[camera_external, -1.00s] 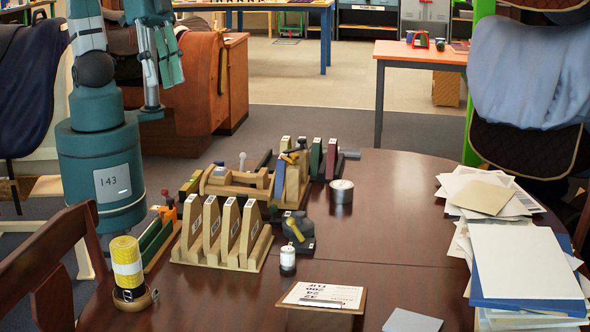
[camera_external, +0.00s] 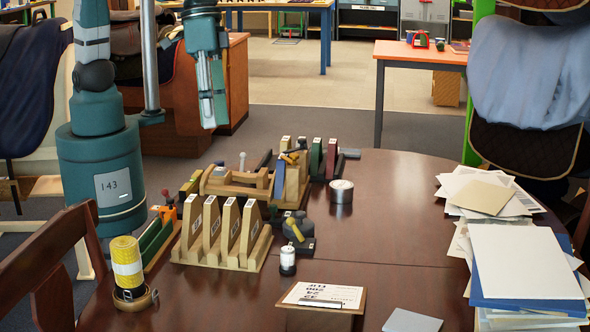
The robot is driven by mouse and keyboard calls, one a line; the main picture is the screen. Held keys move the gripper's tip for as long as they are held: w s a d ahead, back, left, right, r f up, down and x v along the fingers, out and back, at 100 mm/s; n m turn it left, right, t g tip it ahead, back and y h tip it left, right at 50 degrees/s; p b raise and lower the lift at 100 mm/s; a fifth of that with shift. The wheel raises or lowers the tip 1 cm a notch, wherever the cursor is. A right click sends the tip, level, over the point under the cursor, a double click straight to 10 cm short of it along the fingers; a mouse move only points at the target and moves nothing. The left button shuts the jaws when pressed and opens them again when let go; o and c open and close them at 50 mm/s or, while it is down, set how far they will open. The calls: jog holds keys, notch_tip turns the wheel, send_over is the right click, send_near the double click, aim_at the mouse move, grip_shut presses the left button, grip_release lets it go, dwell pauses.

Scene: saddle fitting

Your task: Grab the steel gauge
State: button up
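I cannot tell for sure which thing is the steel gauge. A small grey metallic block (camera_external: 349,153) lies at the table's back edge, right of the upright red gauge (camera_external: 332,158) and green gauge (camera_external: 316,158). A blue gauge (camera_external: 279,180) leans at the wooden rack, and several wooden gauges (camera_external: 230,225) stand in a row in front. My gripper (camera_external: 213,122) hangs pointing down, high at the upper left, apart from all of these. Its fingers overlap from this side, so its opening is unclear; nothing shows in it.
A round tin (camera_external: 341,192), a dark clamp-like tool (camera_external: 298,230) and a white spool (camera_external: 288,261) stand near the rack. A yellow roll (camera_external: 127,264) is front left, a clipboard (camera_external: 322,298) at front. Papers (camera_external: 525,262) pile up right. The table's middle right is clear.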

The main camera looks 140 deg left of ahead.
jog(key=w+a+f+n+g+b, duration=0.15)
jog(key=w+a+f+n, duration=0.35)
jog(key=w+f, duration=0.5)
jog(key=n+g+h, duration=0.1)
jog(key=n, duration=0.2)
send_over(289, 249)
jog(key=f, duration=0.8)
jog(key=a+f, duration=0.1)
jog(key=f, duration=0.3)
jog(key=shift+s+f, duration=0.15)
jog(key=shift+f, duration=0.2)
jog(key=shift+f+b, duration=0.15)
jog(key=shift+b, duration=0.15)
jog(key=shift+f, duration=0.1)
jog(key=shift+d+f, duration=0.2)
jog(key=shift+f, duration=1)
jog(key=shift+f, duration=0.1)
jog(key=shift+d+f+b, duration=0.2)
jog(key=shift+f+b, duration=0.15)
jog(key=shift+f, duration=0.9)
jog(key=shift+d+f+b, duration=0.2)
jog(key=shift+f+b, duration=0.15)
jog(key=shift+f, duration=0.85)
jog(key=shift+c, duration=0.7)
